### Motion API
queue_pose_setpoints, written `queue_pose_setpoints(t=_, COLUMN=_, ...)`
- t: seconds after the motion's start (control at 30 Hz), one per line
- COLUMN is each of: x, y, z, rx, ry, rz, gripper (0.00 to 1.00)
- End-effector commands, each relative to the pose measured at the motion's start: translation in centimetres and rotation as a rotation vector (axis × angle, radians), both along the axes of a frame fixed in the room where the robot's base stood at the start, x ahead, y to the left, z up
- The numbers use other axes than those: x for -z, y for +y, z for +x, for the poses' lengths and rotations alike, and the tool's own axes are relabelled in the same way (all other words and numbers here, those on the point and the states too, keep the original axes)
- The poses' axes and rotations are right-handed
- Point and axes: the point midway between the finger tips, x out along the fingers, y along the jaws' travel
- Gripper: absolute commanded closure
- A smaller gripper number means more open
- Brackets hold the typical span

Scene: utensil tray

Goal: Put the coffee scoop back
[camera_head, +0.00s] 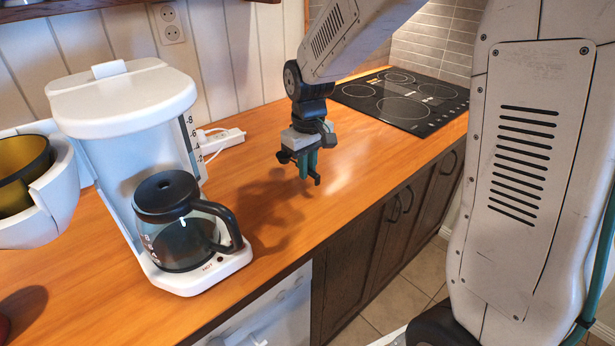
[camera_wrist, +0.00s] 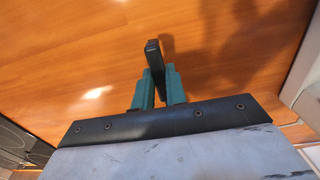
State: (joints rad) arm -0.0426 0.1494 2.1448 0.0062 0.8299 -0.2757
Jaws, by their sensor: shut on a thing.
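My gripper (camera_head: 307,168) hangs above the wooden counter, right of the coffee maker and well apart from it. Its teal fingers also show in the wrist view (camera_wrist: 159,88), shut on a slim black piece (camera_wrist: 153,58), which I take to be the coffee scoop's handle. The piece sticks out past the fingertips. In the head view only a small dark part of the scoop (camera_head: 317,180) shows by the fingers. The scoop's bowl cannot be made out in either view.
A white coffee maker (camera_head: 120,100) stands left with its glass carafe (camera_head: 180,240) on the plate. Its filter basket (camera_head: 50,205) is swung out, with a golden filter (camera_head: 22,172). A power strip (camera_head: 222,138) lies behind. A black cooktop (camera_head: 405,98) is far right. The counter (camera_head: 265,205) between is clear.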

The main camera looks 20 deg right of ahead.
Motion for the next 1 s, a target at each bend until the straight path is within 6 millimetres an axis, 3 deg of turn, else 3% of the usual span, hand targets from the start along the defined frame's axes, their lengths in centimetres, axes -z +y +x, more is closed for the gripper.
queue_pose_setpoints(t=0.2, x=3.0, y=0.0, z=-0.1, rx=0.0, ry=0.004, rz=0.0, gripper=1.0)
queue_pose_setpoints(t=0.6, x=3.5, y=0.0, z=-0.1, rx=0.0, ry=0.001, rz=0.0, gripper=1.0)
queue_pose_setpoints(t=0.63, x=3.5, y=0.0, z=-0.1, rx=0.0, ry=0.001, rz=0.0, gripper=0.81)
queue_pose_setpoints(t=0.7, x=3.5, y=0.0, z=-0.1, rx=0.0, ry=0.001, rz=0.0, gripper=0.65)
queue_pose_setpoints(t=1.0, x=3.3, y=0.0, z=-0.1, rx=0.0, ry=0.0, rz=0.0, gripper=0.65)
